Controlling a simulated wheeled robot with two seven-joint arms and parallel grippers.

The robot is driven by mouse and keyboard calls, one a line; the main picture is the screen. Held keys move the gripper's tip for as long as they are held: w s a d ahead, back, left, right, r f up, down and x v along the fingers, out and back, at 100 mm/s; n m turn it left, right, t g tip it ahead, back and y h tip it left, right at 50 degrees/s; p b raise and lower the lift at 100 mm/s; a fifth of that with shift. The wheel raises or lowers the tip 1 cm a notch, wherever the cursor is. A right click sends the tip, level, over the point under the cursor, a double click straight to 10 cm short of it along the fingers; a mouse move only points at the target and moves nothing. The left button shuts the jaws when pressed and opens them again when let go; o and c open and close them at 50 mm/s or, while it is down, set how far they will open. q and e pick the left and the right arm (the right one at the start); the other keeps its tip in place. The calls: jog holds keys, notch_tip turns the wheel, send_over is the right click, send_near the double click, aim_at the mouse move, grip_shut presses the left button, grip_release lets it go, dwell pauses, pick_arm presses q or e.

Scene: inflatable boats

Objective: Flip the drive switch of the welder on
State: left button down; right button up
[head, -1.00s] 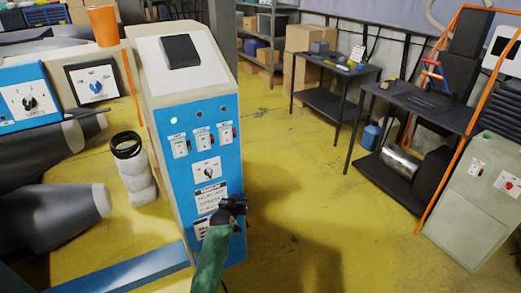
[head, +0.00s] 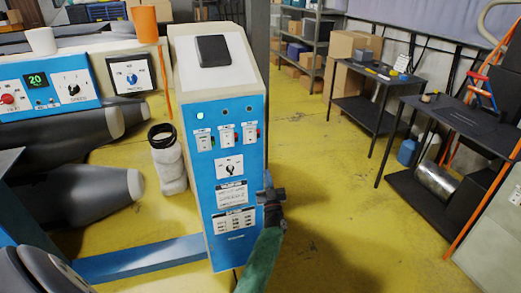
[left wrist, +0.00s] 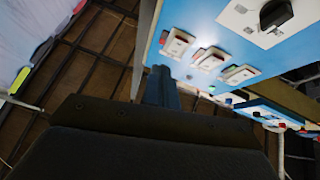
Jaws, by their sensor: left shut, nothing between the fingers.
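The welder cabinet (head: 206,235) has a blue front and a sloped white top. Three rocker switches sit in a row on its front: left (head: 204,140), middle (head: 227,136) and right (head: 249,133). Their labels are too small to read, so I cannot tell which is the drive switch or its position. A dial (head: 229,169) sits below them. My left gripper (head: 268,180) is shut and empty at the cabinet's right front edge, lower than the switches. In the left wrist view, its closed fingers (left wrist: 162,88) point toward the blue panel, with the switches (left wrist: 210,59) beyond. My right gripper is out of view.
A machine with dials (head: 45,90) and grey rounded tubes (head: 95,200) stands left of the cabinet. A white container with a black ring (head: 168,160) stands beside it. Dark tables (head: 365,82) stand at the right. The yellow floor right of the cabinet is clear.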

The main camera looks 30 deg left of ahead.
aim_at(251, 139)
pick_arm(q)
jog(key=s+g+y, duration=0.1)
jog(key=s+a+r+g+y, duration=0.1)
jog(key=y, duration=0.1)
jog(key=shift+s+n, duration=0.1)
jog(key=shift+n, duration=0.3)
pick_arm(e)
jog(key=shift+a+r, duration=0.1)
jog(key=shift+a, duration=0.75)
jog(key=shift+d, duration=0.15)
